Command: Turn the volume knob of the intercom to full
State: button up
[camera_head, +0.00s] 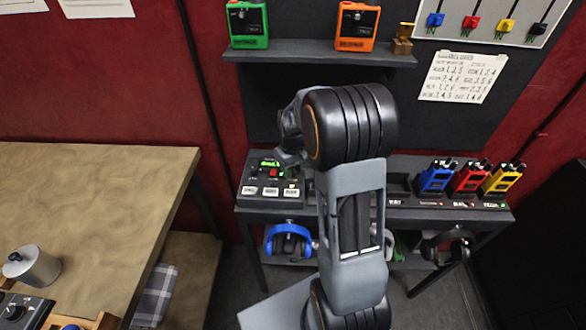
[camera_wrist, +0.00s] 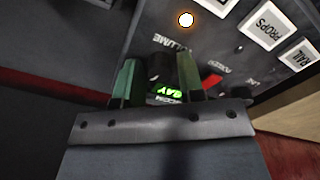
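The intercom (camera_head: 272,188) is a dark box at the left end of the shelf in the head view, with a green display, a red switch and several white buttons. In the wrist view its dark panel (camera_wrist: 222,38) fills the upper part. The black volume knob (camera_wrist: 160,66) shows between my two greenish fingers, beside the partly covered "VOLUME" label. My gripper (camera_wrist: 158,72) is open around the knob; I cannot tell if either finger touches it. A lit green display (camera_wrist: 164,92) shows between the fingers. In the head view my arm hides the knob and fingertips.
A red power switch (camera_wrist: 212,81) stands close to the right finger. A glowing round lamp (camera_wrist: 186,20) and white buttons lie beyond. Blue, red and yellow radios (camera_head: 470,180) stand on the shelf's right. A wooden table (camera_head: 100,200) is at left.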

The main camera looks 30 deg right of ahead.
jog(key=c, duration=0.6)
jog(key=shift+m, duration=0.3)
jog(key=m, duration=0.3)
jog(key=shift+b, duration=0.3)
jog(key=m, duration=0.4)
jog(key=m+b, duration=0.1)
jog(key=m, duration=1)
jog(key=shift+m, duration=0.4)
